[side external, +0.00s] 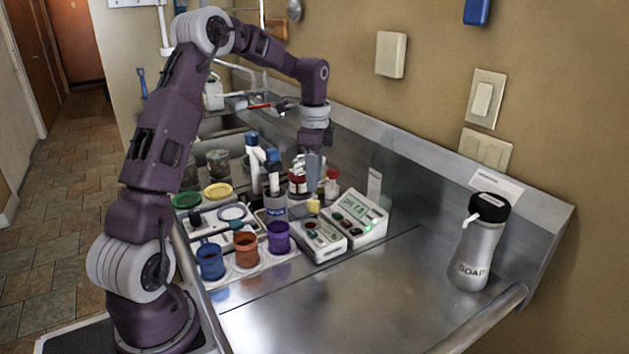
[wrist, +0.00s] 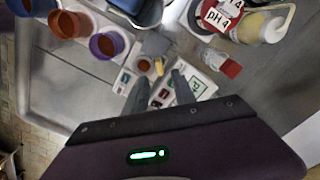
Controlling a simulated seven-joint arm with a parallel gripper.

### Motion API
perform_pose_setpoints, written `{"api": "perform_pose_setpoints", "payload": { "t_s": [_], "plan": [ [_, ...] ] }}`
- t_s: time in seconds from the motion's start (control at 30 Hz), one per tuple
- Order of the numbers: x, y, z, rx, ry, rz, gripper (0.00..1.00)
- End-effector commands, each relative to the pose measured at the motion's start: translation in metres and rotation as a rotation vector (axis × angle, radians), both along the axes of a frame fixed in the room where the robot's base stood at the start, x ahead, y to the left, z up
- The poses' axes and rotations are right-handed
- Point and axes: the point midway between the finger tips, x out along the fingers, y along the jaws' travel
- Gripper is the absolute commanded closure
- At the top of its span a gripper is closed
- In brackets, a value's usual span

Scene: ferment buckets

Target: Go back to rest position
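My gripper (side external: 313,170) hangs pointing down over the back of the counter, behind the white meters and among the bottles in the side view. In the wrist view its two fingers (wrist: 160,84) are apart with nothing held between them. Below them is a white meter (wrist: 155,95) with a small yellow-topped item (wrist: 159,66) beside it. A blue bucket (side external: 210,262), an orange-brown bucket (side external: 246,250) and a purple bucket (side external: 278,238) stand in a row on a white tray. The fingertips are partly hard to make out in the side view.
A pH meter with a lit display (side external: 357,215) stands beside the smaller meter (side external: 318,240). Bottles (side external: 273,195) crowd close to my gripper, including a red-capped one (side external: 332,187). A soap bottle (side external: 481,245) stands at right. The counter's front middle (side external: 370,295) is clear.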

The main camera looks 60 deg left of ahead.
Motion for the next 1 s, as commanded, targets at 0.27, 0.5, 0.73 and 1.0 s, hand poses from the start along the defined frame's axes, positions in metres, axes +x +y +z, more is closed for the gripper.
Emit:
{"api": "perform_pose_setpoints", "payload": {
  "t_s": [0.27, 0.5, 0.73, 1.0],
  "plan": [
    [-0.044, -0.094, 0.080, 0.089, -0.118, 0.178, 0.68],
    [-0.176, -0.201, 0.124, -0.004, -0.374, 0.549, 0.68],
    [-0.245, -0.231, 0.104, -0.181, -0.462, 0.751, 0.68],
    [-0.250, -0.233, 0.101, -0.197, -0.464, 0.771, 0.68]
  ]
}}
